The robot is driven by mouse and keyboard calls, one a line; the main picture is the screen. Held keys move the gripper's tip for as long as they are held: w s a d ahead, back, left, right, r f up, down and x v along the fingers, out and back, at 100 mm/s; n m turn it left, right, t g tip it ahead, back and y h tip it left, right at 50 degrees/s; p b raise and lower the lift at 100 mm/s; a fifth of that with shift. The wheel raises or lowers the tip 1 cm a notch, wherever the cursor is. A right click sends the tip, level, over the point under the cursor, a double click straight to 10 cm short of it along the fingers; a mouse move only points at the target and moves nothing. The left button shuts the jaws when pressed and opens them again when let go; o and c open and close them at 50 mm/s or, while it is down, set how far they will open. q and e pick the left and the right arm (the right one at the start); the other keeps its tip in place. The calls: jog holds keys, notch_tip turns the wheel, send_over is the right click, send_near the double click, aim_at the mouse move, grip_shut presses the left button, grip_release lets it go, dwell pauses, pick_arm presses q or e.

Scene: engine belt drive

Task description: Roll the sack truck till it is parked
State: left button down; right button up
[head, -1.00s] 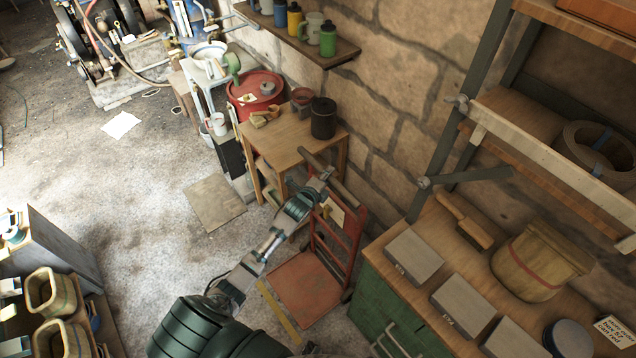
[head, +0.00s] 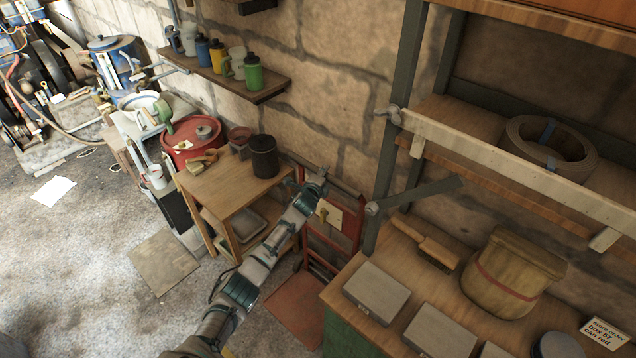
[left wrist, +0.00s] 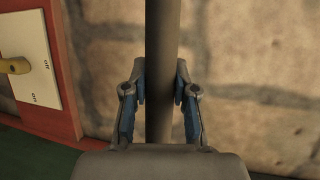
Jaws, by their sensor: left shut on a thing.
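The sack truck has a red frame (head: 347,236) and a flat reddish toe plate (head: 296,308). It stands close to the stone wall, between a small wooden table and the workbench. My left gripper (head: 318,183) is shut on its grey-brown handle bar. In the left wrist view the bar (left wrist: 161,55) runs between the two fingers of my left gripper (left wrist: 160,88). My forearm hides part of the frame and toe plate. A pale plate with a yellow lever (head: 328,213) shows at the red frame. My right gripper is out of view.
The small wooden table (head: 222,184) stands left of the truck, with a black canister (head: 264,157) on it. The workbench (head: 395,256) with grey boxes is close on the right. A shelf rack (head: 402,110) rises behind it. Open concrete floor (head: 80,240) lies at the left.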

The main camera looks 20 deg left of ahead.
pick_arm(q)
jog(key=shift+d, duration=0.1)
dwell(0.3)
jog(key=c, duration=1.1)
grip_release()
jog(key=shift+w, duration=0.1)
jog(key=shift+o, duration=1)
jog(key=shift+w+d+f, duration=0.15)
jog(key=shift+w+f, duration=0.05)
jog(key=shift+w, duration=0.15)
jog(key=shift+s+r, duration=0.2)
jog(key=shift+s, duration=0.05)
jog(key=v, duration=1.1)
jog(key=shift+s+f, duration=0.2)
